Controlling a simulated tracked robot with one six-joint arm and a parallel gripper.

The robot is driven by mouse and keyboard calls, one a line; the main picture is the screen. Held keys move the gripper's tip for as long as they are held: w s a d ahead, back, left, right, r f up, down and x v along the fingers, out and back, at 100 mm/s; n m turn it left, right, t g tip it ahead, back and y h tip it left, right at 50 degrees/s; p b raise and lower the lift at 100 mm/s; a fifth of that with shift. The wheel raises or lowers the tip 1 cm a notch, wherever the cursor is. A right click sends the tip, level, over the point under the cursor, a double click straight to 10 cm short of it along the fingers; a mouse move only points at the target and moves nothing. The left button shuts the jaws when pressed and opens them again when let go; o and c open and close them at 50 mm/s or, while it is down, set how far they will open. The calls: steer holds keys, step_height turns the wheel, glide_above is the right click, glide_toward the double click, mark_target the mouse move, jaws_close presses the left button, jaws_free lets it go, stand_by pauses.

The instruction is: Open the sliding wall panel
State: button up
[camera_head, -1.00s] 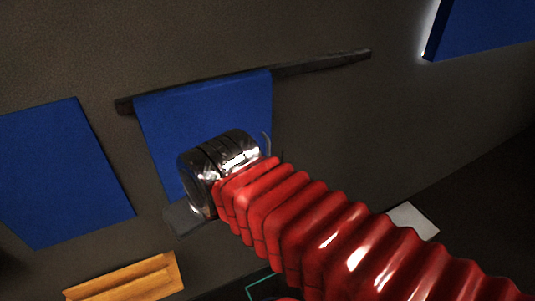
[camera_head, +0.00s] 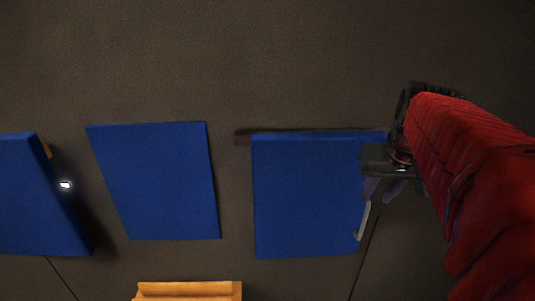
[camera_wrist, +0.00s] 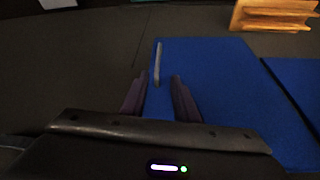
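A thin pale handle (camera_head: 363,220) stands out from the panel's right edge. It shows upright in the wrist view (camera_wrist: 157,60), with blue panel to its right. My gripper (camera_head: 381,190) is at the panel's right edge, by the handle. In the wrist view its two dark fingers (camera_wrist: 158,80) are apart, with the handle between or just beyond their tips. I cannot tell whether they touch it. My arm hides the rail's right part.
Another blue panel (camera_head: 155,182) is on the wall to the left, and a thicker blue block (camera_head: 40,195) is farther left by a small light. An orange ledge (camera_head: 188,290) is below. Bare grey wall lies above the panels.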

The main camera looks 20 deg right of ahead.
mark_target(366, 214)
steer(key=shift+d+r, duration=0.1)
steer(key=shift+d, duration=0.15)
steer(key=x, duration=1.4)
steer(key=shift+s+a, duration=0.1)
steer(key=shift+c, duration=0.5)
jaws_close()
steer(key=shift+a, duration=0.1)
